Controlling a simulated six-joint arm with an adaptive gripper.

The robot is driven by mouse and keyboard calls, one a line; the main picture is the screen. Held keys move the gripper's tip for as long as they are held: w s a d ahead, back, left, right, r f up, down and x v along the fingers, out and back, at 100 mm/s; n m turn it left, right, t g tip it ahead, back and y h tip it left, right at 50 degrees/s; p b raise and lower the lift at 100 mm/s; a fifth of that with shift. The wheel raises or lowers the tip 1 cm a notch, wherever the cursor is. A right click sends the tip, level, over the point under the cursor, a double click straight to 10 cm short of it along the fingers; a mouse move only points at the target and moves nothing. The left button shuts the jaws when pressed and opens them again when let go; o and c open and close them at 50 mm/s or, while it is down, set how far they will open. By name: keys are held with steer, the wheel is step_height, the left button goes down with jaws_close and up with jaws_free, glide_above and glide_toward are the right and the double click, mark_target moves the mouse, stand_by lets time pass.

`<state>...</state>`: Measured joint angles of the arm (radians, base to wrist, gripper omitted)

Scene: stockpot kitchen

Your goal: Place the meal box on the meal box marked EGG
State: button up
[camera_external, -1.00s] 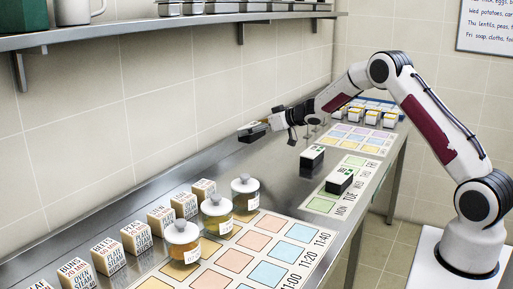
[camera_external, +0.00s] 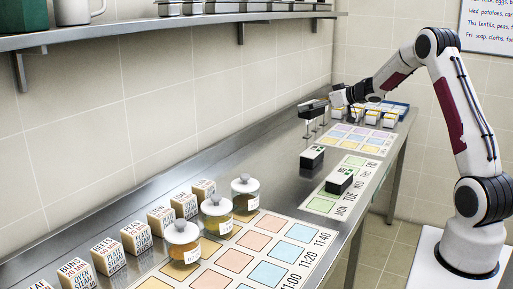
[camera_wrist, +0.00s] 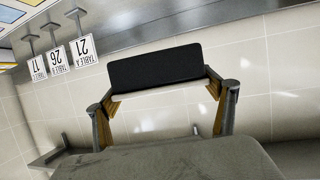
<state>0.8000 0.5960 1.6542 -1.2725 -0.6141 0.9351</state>
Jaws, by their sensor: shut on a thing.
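My gripper (camera_external: 329,101) is shut on a dark meal box (camera_external: 312,106) and holds it up near the wall, above the far part of the steel counter. In the wrist view the black face of this meal box (camera_wrist: 155,66) sits between the two fingers of my gripper (camera_wrist: 162,98). Two other black-and-white meal boxes stand on the counter: one (camera_external: 312,158) at the left edge of the weekday mat, and one (camera_external: 340,181) nearer, on the mat. Their lettering is too small to read, so I cannot tell which is marked EGG.
Table-number stands (camera_wrist: 58,58) marked 17, 26 and 21 are close to the held box. The weekday mat (camera_external: 321,205) has free coloured squares. Several jars (camera_external: 216,215) and labelled blocks (camera_external: 135,237) stand at the near left. A wall shelf (camera_external: 160,26) runs above.

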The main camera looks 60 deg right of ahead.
steer(key=shift+n+y, duration=0.4)
steer(key=shift+y, duration=0.1)
steer(key=s, duration=0.5)
steer(key=s+a, duration=0.1)
steer(key=s, duration=0.1)
steer(key=shift+s+r, duration=0.15)
steer(key=shift+s, duration=0.1)
steer(key=n+y, duration=0.6)
glide_above(341, 174)
step_height(341, 174, down, 2)
steer(key=shift+m+g, duration=0.3)
steer(key=shift+g, duration=0.1)
steer(key=shift+w+f, duration=0.1)
steer(key=shift+f, duration=3.15)
steer(key=shift+f, duration=0.15)
steer(key=shift+f, duration=1.75)
